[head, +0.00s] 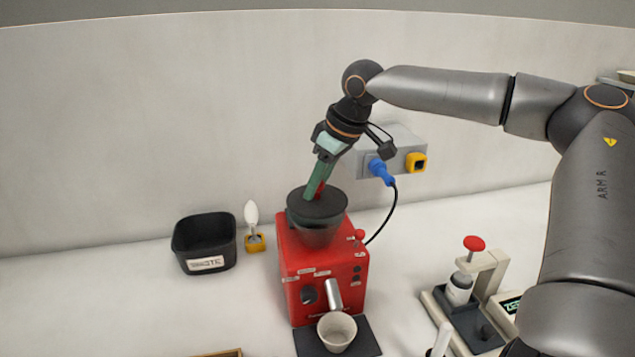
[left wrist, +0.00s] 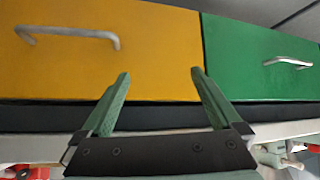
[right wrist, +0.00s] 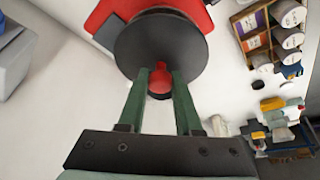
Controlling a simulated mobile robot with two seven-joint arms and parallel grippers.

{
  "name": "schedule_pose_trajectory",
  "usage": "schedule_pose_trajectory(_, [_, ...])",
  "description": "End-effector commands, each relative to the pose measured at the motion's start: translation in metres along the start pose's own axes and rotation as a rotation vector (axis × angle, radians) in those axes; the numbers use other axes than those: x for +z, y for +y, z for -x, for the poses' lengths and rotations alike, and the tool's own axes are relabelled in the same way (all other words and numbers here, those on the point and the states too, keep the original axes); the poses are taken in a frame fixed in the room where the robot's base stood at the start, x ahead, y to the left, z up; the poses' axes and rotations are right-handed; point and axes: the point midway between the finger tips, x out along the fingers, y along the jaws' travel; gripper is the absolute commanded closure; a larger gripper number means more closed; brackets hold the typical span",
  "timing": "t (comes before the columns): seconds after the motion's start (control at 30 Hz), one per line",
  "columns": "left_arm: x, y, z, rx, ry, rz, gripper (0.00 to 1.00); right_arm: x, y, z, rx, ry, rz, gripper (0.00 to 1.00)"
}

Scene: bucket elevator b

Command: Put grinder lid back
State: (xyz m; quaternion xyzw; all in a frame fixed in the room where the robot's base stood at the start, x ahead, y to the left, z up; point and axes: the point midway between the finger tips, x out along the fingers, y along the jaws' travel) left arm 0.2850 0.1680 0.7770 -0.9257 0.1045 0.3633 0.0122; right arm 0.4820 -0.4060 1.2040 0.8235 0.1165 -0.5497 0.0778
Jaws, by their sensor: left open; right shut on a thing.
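The red grinder (head: 322,270) stands on the white counter with a dark hopper (head: 317,238) on top. The dark round lid (head: 335,204) is at the top of the hopper; it covers the opening from above, and I cannot tell whether it is fully seated. My right gripper (head: 315,190) comes down from above, tilted, and is shut on the lid's red knob. The right wrist view shows the lid (right wrist: 160,42) and its red knob (right wrist: 160,82) between the green fingers. My left gripper (left wrist: 160,75) is open and empty, facing a yellow drawer (left wrist: 160,50).
A black bin (head: 204,242) and a white-topped tool in a yellow holder (head: 254,240) stand left of the grinder. A wall socket box (head: 400,140) with a blue plug and black cable is close behind my right gripper. A cup (head: 337,331) sits below the spout.

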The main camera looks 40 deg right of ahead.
Motion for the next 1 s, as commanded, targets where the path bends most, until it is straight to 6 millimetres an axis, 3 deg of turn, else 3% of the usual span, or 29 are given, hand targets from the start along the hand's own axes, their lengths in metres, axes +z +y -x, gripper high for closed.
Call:
schedule_pose_trajectory(0.53, [-0.001,0.000,0.000,0.000,0.001,0.000,0.02,0.005,0.000,-0.011,0.000,0.000,0.000,1.00])
schedule_pose_trajectory(0.57, [-0.001,0.000,0.000,0.000,0.001,0.000,0.02,0.005,0.000,-0.011,0.000,-0.001,0.000,0.65])
schedule_pose_trajectory(0.8, [-0.001,0.000,0.000,-0.001,0.002,0.000,0.02,0.005,0.000,-0.011,0.000,0.000,0.000,0.38])
schedule_pose_trajectory(1.0, [-0.001,0.000,0.000,-0.001,0.002,0.000,0.02,0.004,0.000,-0.011,0.000,0.000,0.000,0.37])
